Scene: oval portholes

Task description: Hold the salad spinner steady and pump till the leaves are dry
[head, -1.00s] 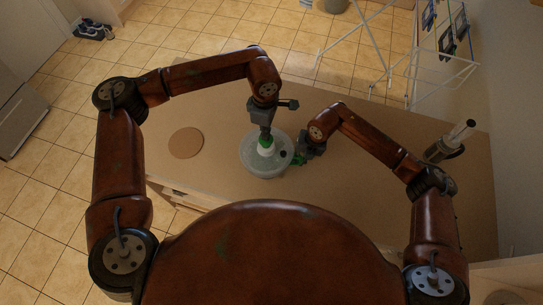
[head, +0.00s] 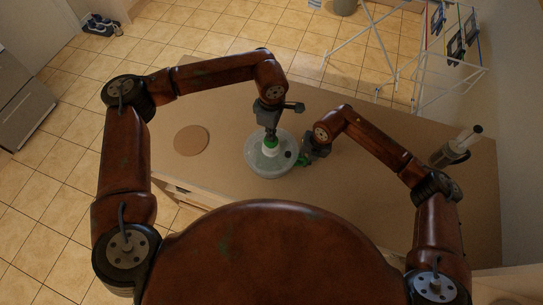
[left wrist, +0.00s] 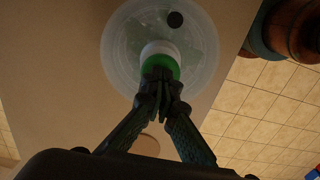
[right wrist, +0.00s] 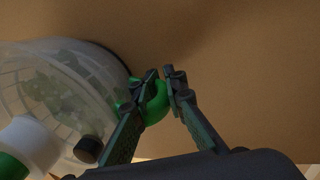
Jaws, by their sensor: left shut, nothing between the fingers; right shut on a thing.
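The salad spinner (head: 257,165) stands on the table, a clear bowl and lid with green leaves showing inside. Its white pump knob with a green top (head: 270,143) is at the lid's middle. My left gripper (head: 271,134) is shut and empty, its fingertips down at the knob's green top; it also shows in the left wrist view (left wrist: 160,80). My right gripper (head: 304,160) is shut on the green side handle of the spinner; the green handle (right wrist: 156,103) sits between its fingers in the right wrist view. A small black button (right wrist: 88,149) is on the lid.
A round brown board (head: 191,141) lies on the table left of the spinner. A grey container with a stick-like piece (head: 452,152) stands at the table's right. A drying rack (head: 400,60) is on the floor beyond. The table between is clear.

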